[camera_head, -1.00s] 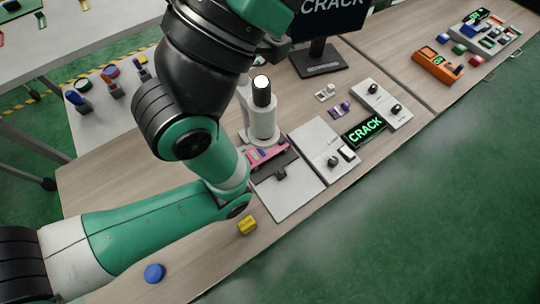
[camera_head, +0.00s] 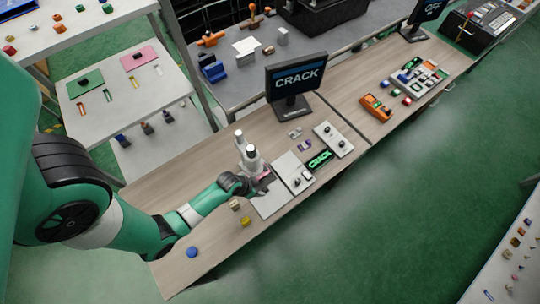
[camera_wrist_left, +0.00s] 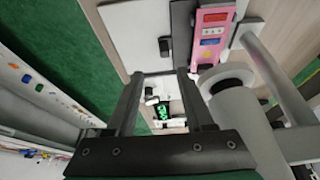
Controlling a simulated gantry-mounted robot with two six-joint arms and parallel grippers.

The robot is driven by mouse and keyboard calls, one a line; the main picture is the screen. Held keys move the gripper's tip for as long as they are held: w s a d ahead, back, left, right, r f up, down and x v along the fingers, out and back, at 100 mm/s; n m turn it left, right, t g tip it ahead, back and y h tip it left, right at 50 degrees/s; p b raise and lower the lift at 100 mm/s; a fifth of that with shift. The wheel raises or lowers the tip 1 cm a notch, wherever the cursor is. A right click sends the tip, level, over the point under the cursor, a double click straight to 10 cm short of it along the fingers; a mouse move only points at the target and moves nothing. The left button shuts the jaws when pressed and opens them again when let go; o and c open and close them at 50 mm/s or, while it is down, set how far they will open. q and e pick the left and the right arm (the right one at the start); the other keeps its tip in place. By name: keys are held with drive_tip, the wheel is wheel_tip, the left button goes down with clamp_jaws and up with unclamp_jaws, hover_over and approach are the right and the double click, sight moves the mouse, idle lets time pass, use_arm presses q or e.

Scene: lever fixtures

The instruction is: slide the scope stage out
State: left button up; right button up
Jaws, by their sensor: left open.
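The white scope (camera_head: 250,158) stands on its light grey base plate (camera_head: 272,205) in the head view. Its dark stage (camera_wrist_left: 181,35) carries a pink slide (camera_wrist_left: 213,38) with coloured labels and shows a small dark knob (camera_wrist_left: 164,46) on its side in the left wrist view. The pink slide is partly hidden by my gripper in the head view. My left gripper (camera_head: 257,186) is over the stage area, and its fingers (camera_wrist_left: 159,77) are apart with nothing between them. The fingertips are close to the stage's lower end; contact cannot be told. My right gripper is out of view.
A panel with a green CRACK display (camera_head: 320,160) lies right of the base plate, with a knob panel (camera_head: 334,140) beyond. A monitor (camera_head: 296,82) stands behind. A yellow cube (camera_head: 245,220) and blue disc (camera_head: 192,252) lie on the near bench.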

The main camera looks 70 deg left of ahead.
sight(265, 189)
use_arm(q)
drive_tip(key=b+x, duration=0.9)
drive_tip(key=shift+s+a+f, duration=0.2)
drive_tip(key=shift+s+a, duration=0.05)
drive_tip(key=shift+a, duration=0.1)
drive_tip(key=shift+w+f+b, duration=0.25)
drive_tip(key=shift+f+b, duration=0.05)
drive_tip(key=shift+b, duration=0.15)
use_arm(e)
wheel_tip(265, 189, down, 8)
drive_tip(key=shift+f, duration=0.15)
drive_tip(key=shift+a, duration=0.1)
use_arm(q)
clamp_jaws()
